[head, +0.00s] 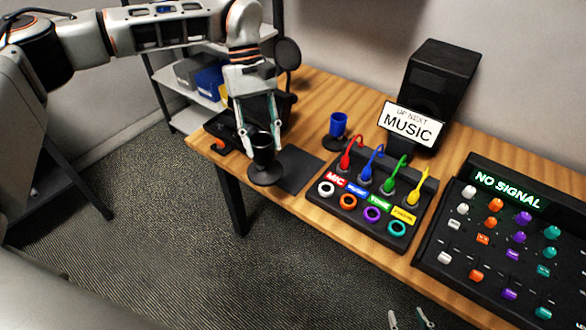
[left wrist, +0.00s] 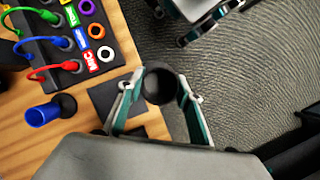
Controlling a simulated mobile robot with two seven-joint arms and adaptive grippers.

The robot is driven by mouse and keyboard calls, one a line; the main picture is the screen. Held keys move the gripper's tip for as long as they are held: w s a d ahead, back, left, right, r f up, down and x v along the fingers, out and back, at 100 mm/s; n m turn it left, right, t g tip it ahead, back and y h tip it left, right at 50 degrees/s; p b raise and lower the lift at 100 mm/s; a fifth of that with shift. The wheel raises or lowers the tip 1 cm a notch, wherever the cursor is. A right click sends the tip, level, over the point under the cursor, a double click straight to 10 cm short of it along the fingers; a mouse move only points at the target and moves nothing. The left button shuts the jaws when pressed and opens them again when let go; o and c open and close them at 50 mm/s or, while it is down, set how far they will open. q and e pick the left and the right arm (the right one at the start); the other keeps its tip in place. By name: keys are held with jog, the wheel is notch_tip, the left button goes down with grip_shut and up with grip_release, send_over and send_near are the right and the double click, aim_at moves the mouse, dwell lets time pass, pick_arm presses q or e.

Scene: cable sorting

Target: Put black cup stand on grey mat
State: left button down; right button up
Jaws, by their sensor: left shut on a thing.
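The black cup stand (head: 265,174) is a dark cup shape on a round base, upright in the head view. My left gripper (head: 259,135) is shut on its upper part from above. In the left wrist view the stand (left wrist: 160,86) sits between the fingers. The grey mat (head: 303,168) is a dark square on the table just right of the stand; it also shows in the left wrist view (left wrist: 103,97). The stand's base overlaps the mat's left side in the picture; I cannot tell whether it touches. My right gripper (head: 408,319) is open and empty at the bottom edge.
A blue cup (head: 338,125) on a dark round base stands behind the mat. A cable panel (head: 345,218) with coloured plugs is to the right, then a NO SIGNAL panel (head: 480,262). A speaker (head: 436,85) stands behind. A dark tray (head: 218,127) lies at the left.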

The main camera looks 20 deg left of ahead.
pick_arm(q)
jog(key=w+d+r+n+t+b, duration=0.1)
jog(key=w+r+n+t, duration=0.3)
jog(key=w+n, duration=0.45)
jog(key=w+d+r+n+t+b, duration=0.2)
jog(key=w+r+n+t, duration=0.3)
jog(key=n, duration=0.6)
notch_tip(320, 180, down, 21)
jog(key=g+b, duration=0.1)
jog(key=g, duration=0.1)
jog(key=shift+w+a, duration=0.25)
jog(key=shift+w, duration=0.2)
jog(key=shift+n, duration=0.25)
jog(key=c, duration=1.4)
grip_release()
jog(key=shift+f, duration=0.1)
jog(key=shift+c, duration=0.2)
jog(key=shift+o, duration=0.3)
